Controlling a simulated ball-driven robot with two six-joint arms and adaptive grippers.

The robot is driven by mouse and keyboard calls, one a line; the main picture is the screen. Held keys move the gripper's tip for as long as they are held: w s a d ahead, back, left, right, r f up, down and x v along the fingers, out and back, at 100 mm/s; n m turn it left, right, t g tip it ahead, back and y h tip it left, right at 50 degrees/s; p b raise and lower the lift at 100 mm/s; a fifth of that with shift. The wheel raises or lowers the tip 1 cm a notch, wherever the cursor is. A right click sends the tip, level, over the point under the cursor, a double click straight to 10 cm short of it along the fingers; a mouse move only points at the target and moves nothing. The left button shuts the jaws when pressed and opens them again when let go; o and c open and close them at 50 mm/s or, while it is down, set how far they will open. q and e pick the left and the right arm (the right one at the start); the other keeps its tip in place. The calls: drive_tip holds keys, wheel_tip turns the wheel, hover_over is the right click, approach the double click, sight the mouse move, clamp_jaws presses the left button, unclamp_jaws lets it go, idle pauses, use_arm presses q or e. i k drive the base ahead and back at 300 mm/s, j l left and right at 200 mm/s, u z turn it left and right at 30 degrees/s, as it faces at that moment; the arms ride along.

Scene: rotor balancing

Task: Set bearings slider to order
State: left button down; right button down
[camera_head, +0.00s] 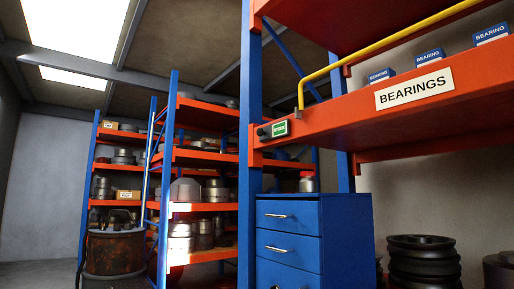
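The bearings shelf is an orange beam (420,112) at the upper right with a white label (414,89) reading "BEARINGS". At the beam's left end, by the blue upright, sits a small green and white tag or indicator (280,129), with a dark knob (263,131) just left of it. Which of these is the slider, and its setting, is too small to tell. Blue boxes marked "BEARING" (430,57) stand on the shelf behind a yellow rail (390,46). Neither of my grippers shows in this view.
A blue drawer cabinet (288,241) stands below the shelf, with stacked dark wheel-like parts (423,262) to its right. Further orange racks (205,158) with metal parts stand behind at the left. A rusty drum (112,254) stands at the lower left.

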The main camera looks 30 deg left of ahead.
sight(265, 133)
drive_tip(key=i+j+z, duration=0.1)
drive_tip(key=j, duration=0.4)
drive_tip(key=i+j+z, duration=0.1)
drive_tip(key=i+j, duration=0.15)
drive_tip(key=j, duration=0.25)
drive_tip(key=i+j+z, duration=0.1)
drive_tip(key=j, duration=0.4)
drive_tip(key=i+j+z, duration=0.1)
drive_tip(key=j, duration=0.4)
drive_tip(key=i+j+z, duration=0.1)
drive_tip(key=j, duration=0.45)
drive_tip(key=i+j, duration=0.1)
drive_tip(key=j, duration=0.4)
drive_tip(key=i+z, duration=0.05)
